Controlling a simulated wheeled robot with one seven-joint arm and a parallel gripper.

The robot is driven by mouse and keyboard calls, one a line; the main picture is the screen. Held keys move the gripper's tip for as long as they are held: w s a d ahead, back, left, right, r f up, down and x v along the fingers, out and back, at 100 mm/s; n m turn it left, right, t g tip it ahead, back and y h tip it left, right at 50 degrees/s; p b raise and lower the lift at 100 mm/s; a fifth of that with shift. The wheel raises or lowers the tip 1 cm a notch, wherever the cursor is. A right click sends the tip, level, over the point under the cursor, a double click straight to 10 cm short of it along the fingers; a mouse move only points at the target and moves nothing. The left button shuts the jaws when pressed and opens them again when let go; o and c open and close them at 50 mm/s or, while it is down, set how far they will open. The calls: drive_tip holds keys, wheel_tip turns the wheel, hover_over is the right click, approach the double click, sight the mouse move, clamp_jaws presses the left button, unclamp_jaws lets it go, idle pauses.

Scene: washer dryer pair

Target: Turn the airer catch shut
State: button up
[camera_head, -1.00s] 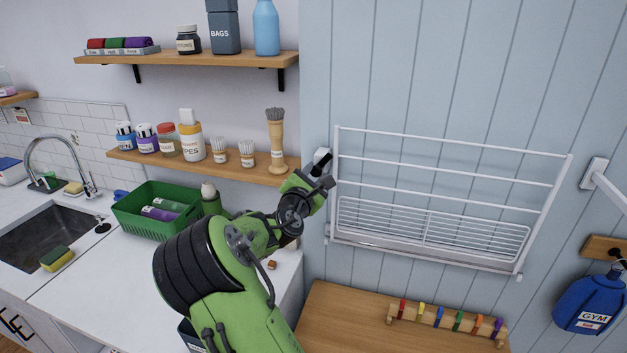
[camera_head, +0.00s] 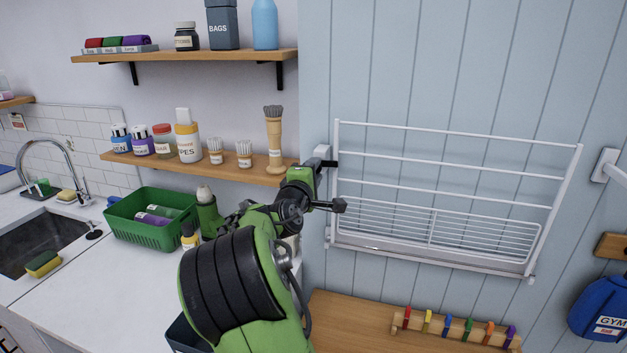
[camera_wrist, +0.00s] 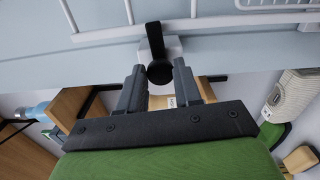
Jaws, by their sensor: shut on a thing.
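The white wire airer (camera_head: 455,186) is on the blue panelled wall, standing close against it. Its catch is a white block (camera_head: 321,151) with a black lever (camera_head: 330,163) at the airer's upper left edge. In the head view the lever points right, to the airer's side rail. In the wrist view the black lever (camera_wrist: 156,42) crosses the white block, its round end between my fingers. My gripper (camera_wrist: 159,76) is shut on this lever. In the head view my own wrist partly hides my fingers.
A wooden shelf (camera_head: 200,168) with bottles and brushes ends just left of the catch. A green basket (camera_head: 150,232) stands on the counter below. A wooden surface with a rack of coloured pegs (camera_head: 455,328) lies under the airer.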

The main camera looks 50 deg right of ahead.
drive_tip(key=shift+m+b, duration=0.3)
drive_tip(key=shift+m, duration=0.3)
drive_tip(key=o, duration=1)
drive_tip(key=b+v, duration=0.1)
drive_tip(key=v, duration=1.4)
drive_tip(key=shift+s+a+b, duration=0.25)
drive_tip(key=shift+a+b, duration=0.1)
drive_tip(key=shift+b, duration=0.05)
